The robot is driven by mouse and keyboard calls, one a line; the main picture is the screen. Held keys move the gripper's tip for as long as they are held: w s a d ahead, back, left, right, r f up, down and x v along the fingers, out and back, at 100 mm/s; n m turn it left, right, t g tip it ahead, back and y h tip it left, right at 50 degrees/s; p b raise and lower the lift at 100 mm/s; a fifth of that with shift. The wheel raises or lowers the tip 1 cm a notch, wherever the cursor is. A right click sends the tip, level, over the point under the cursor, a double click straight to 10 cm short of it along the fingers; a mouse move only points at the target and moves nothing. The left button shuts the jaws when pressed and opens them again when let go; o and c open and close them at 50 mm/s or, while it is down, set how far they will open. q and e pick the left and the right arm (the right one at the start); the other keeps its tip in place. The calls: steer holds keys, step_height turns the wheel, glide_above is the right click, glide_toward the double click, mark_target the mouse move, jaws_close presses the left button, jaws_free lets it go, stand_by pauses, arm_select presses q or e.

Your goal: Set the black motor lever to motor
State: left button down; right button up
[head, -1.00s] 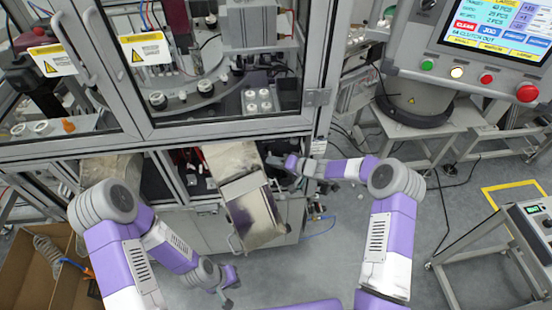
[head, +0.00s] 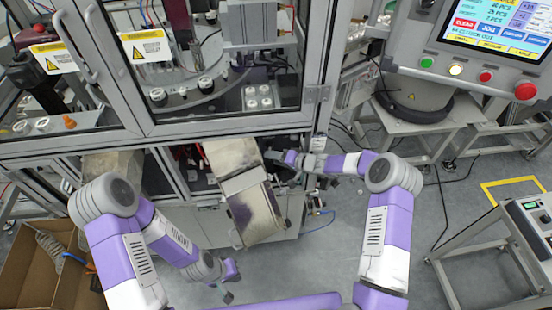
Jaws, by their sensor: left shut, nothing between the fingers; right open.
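The black motor lever cannot be made out in the head view. A dark opening in the machine's lower front (head: 190,158) shows red and dark parts too small to identify. My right gripper (head: 274,156) is at the right side of this opening, beside the metal chute (head: 232,158). It looks empty and open, though its fingertips are small and partly lost against the dark machine. My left gripper (head: 229,296) is shut and empty, low over the floor in front of the machine, away from the opening.
The chute slopes out of the machine front between my arms. A control panel (head: 480,62) with a screen and buttons stands upper right. Glass doors with warning labels (head: 146,47) are above. A cardboard box (head: 30,275) is lower left. Open floor lies in front.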

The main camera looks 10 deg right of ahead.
steer(key=v, duration=0.7)
steer(key=shift+s+d, duration=0.15)
steer(key=shift+d, duration=0.05)
